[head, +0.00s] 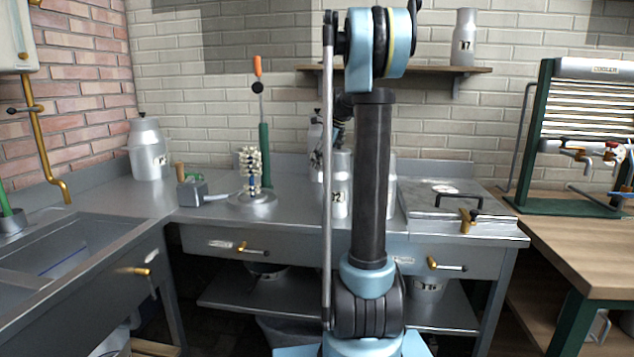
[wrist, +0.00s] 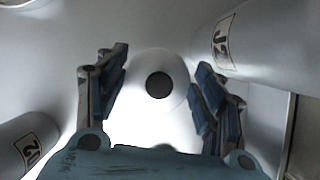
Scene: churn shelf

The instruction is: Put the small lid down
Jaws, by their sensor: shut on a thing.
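My gripper (wrist: 160,85) shows in the wrist view with its two blue-padded fingers on either side of a small pale metal lid (wrist: 150,122). The lid has a dark round knob (wrist: 159,85) and is held between the fingers. I cannot tell whether its underside touches anything. In the head view my gripper is mostly hidden behind my own arm, above the metal counter (head: 285,205), and the lid cannot be made out surely. A metal churn labelled 12 (head: 340,187) stands there, partly hidden by my arm.
In the wrist view one labelled churn (wrist: 22,150) stands at lower left and another (wrist: 250,50) at upper right, close to the fingers. A lidded churn (head: 147,150) stands at the back left.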

